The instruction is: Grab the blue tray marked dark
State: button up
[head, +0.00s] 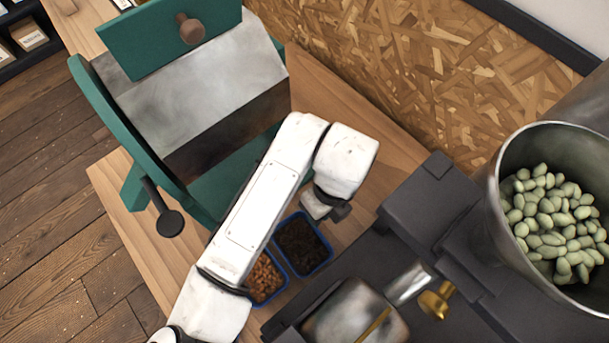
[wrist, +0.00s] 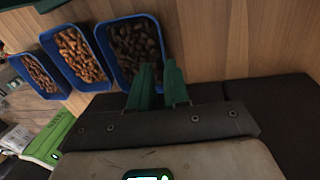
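The blue tray of dark beans (wrist: 126,19) lies just ahead of my gripper in the wrist view. In the head view this tray (head: 319,268) is on the wooden table, below my gripper's end; no marking is readable. My gripper (wrist: 160,69) has two green fingers with a gap between them. In the wrist view the left finger overlaps the tray's near right corner and the right finger lies just outside its right wall. Whether they touch it cannot be told. In the head view my wrist hides most of the gripper (head: 336,212).
A blue tray of brown beans (wrist: 70,27) stands close left of the dark one, with a third blue tray (wrist: 23,58) beyond. A green and grey machine (head: 200,90) stands upper left. Dark machinery (head: 420,205) and a metal hopper of green beans (head: 500,165) stand right.

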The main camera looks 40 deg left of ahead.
aim_at(301, 244)
jog(key=shift+s+f+p, duration=0.25)
jog(key=shift+f+p, duration=0.15)
jog(key=shift+f, duration=1.45)
jog(key=shift+s+f+p, duration=0.2)
jog(key=shift+f+p, duration=0.15)
jog(key=shift+f, duration=1.5)
grip_shut()
